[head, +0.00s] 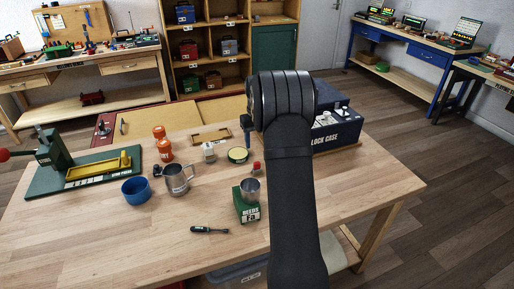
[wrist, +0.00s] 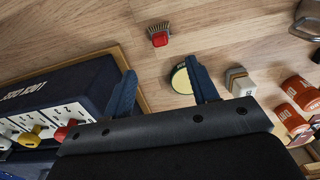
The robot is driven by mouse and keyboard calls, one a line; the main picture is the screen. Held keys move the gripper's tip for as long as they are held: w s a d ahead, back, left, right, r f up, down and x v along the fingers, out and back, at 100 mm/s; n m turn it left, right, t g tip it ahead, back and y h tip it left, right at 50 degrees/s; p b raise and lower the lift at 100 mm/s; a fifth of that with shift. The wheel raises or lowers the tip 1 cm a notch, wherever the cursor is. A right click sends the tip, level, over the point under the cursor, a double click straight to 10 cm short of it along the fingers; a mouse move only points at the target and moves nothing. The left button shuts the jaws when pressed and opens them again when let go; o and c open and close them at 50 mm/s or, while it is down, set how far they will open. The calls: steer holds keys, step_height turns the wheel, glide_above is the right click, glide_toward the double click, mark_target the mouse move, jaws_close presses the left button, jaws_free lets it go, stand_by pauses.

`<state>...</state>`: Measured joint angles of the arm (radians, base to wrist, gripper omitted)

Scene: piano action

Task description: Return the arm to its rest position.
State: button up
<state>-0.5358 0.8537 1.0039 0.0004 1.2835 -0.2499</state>
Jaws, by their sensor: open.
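In the head view my black arm rises across the middle right and hides most of the gripper. The dark blue lock case (head: 338,134) stands behind the arm and shows at the left of the wrist view (wrist: 85,88). A round yellow-green tin (head: 238,155) lies near the right finger, which partly overlaps it in the wrist view (wrist: 180,79).
A small red brush (wrist: 159,36), a pale block (head: 209,152), orange bottles (head: 164,150), a metal mug (head: 178,180) and a blue bowl (head: 136,190) stand on the bench. A green box (head: 247,208) carries a metal cup. A screwdriver (head: 209,230) lies in front. The right front is clear.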

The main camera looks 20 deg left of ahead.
stand_by(0.4)
step_height(320, 180, down, 12)
steer(key=shift+r, duration=2)
steer(key=shift+f, duration=0.1)
